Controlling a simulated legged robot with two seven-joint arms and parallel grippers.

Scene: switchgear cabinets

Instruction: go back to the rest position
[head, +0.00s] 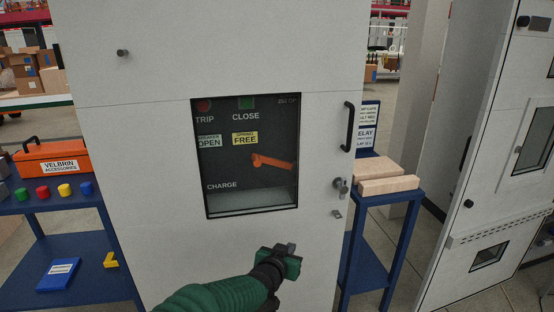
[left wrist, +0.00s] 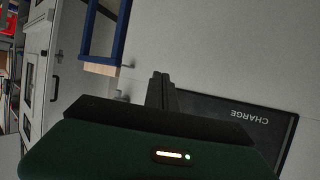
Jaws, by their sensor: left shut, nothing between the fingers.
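My left gripper (head: 291,248) is shut and empty, in front of the lower part of the pale cabinet door (head: 130,150), below its window. It also shows in the left wrist view (left wrist: 161,78), with nothing between its fingers. The dark window panel (head: 225,170) shows a red TRIP button, a green CLOSE button, OPEN and FREE labels, and an orange lever (head: 272,162) above the word CHARGE. The lower part of the window, with the word CHARGE, shows in the left wrist view (left wrist: 250,115). My right gripper is not in view.
A blue shelf (head: 60,205) with an orange toolbox (head: 60,157) stands at the left. A blue table (head: 400,205) with wooden blocks (head: 388,184) stands right of the door. The door has a black handle (head: 347,127). Another cabinet (head: 500,130) stands at the far right.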

